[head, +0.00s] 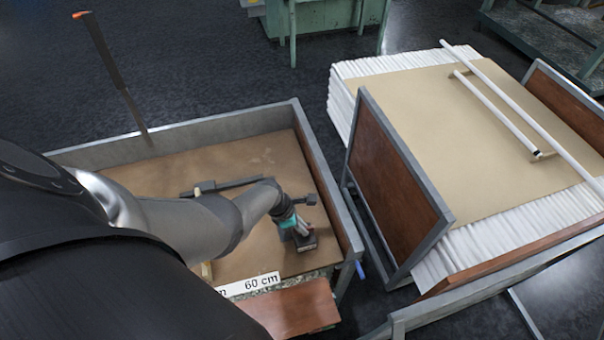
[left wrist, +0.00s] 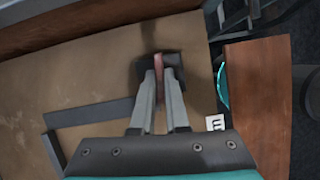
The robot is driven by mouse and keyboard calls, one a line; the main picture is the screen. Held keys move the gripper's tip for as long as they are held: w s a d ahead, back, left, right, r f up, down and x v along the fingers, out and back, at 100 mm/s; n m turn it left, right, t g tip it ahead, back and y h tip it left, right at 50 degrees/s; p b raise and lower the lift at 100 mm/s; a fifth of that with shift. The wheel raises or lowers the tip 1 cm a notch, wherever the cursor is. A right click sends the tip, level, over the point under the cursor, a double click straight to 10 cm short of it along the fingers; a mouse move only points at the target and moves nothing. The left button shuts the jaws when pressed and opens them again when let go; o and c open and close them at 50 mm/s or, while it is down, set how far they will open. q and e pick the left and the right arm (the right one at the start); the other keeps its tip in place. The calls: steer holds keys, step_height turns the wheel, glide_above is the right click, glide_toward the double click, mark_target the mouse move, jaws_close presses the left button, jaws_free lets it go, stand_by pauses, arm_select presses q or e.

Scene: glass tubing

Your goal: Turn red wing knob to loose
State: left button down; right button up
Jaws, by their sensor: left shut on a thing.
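The red wing knob (left wrist: 159,64) shows in the left wrist view as a narrow reddish strip standing between my fingers, over a dark block (left wrist: 144,70). My left gripper (left wrist: 159,82) is shut on the knob, one finger on each side of it. In the head view my left gripper (head: 302,236) points down at the right side of the brown bench top. There the knob is too small and covered to make out clearly. My right gripper is in neither view.
The brown bench top (head: 255,157) has a raised grey rim (head: 222,124). A grey L-shaped square (left wrist: 92,113) lies on it. A white 60 cm scale (head: 249,285) is at the front. A rack of white tubes (head: 505,226) stands to the right.

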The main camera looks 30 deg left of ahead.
arm_select(q)
steer(key=shift+s+n+p, duration=0.1)
steer(key=shift+n+p, duration=0.2)
steer(key=shift+n, duration=0.3)
steer(key=shift+y, duration=0.3)
steer(key=c, duration=0.9)
jaws_free()
